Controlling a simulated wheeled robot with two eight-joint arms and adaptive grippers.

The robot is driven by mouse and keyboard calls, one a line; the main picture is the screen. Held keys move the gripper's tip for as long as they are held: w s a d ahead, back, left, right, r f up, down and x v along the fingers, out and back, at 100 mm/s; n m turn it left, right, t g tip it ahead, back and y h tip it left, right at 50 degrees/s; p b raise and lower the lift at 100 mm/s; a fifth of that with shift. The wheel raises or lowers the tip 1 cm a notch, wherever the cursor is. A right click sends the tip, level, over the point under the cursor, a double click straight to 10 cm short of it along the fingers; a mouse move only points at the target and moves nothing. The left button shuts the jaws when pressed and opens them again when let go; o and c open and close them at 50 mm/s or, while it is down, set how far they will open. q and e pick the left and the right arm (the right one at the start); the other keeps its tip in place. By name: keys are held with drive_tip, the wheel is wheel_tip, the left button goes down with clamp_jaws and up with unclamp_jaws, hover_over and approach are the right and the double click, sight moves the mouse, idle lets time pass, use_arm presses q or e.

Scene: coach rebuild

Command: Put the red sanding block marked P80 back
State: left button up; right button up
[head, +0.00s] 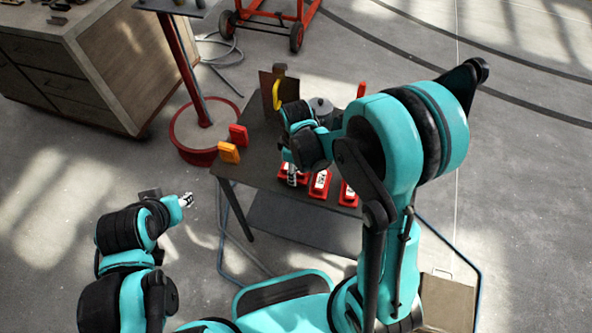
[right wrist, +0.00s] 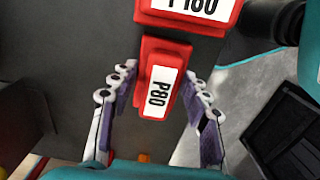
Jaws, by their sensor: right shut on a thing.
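The red sanding block marked P80 (right wrist: 157,92) is between the two finger pads of my right gripper (right wrist: 160,82), which is shut on it. Its white label faces the wrist camera. In the head view my right gripper (head: 292,176) is over the table's near side, partly covering a red block there. I cannot tell whether the held block touches the tabletop. A second red block (right wrist: 190,12), its label partly cut off, lies just beyond it in the right wrist view. My left gripper (head: 186,200) is left of the table, away from the blocks; its opening is too small to judge.
On the dark table (head: 262,172) are two more red labelled blocks (head: 320,184) (head: 348,194) to the right of my right gripper. An orange block (head: 229,153) and a red block (head: 238,134) stand at the left edge. A grey pot (head: 320,106) is behind.

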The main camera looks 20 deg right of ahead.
drive_tip(key=shift+f, duration=0.15)
drive_tip(key=o, duration=1)
